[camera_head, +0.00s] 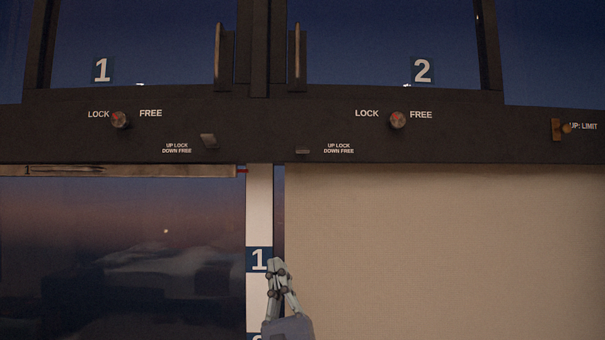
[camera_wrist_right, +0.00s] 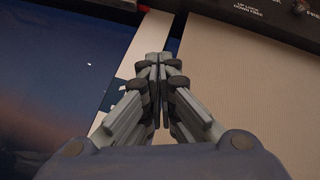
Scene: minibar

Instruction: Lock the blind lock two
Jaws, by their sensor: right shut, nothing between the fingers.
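Under the number 2 sign (camera_head: 422,71), a round knob (camera_head: 397,119) with a reddish face sits between the words LOCK and FREE on the dark crossbar. Below and left of it is a small lever (camera_head: 302,151) beside the label UP LOCK DOWN FREE (camera_head: 339,148). This lever looks flatter and lower than its left counterpart (camera_head: 208,140). My right gripper (camera_head: 276,264) is shut and empty, below the crossbar in front of the centre post. Its closed fingers also show in the right wrist view (camera_wrist_right: 158,58). My left gripper is out of view.
A beige blind (camera_head: 445,250) covers the lower right window. The lower left window (camera_head: 120,260) is uncovered. Another knob (camera_head: 120,120) is under sign 1 (camera_head: 102,70). Two upright handles (camera_head: 218,57) (camera_head: 297,57) stand above the crossbar. A brownish fitting (camera_head: 558,129) is at far right.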

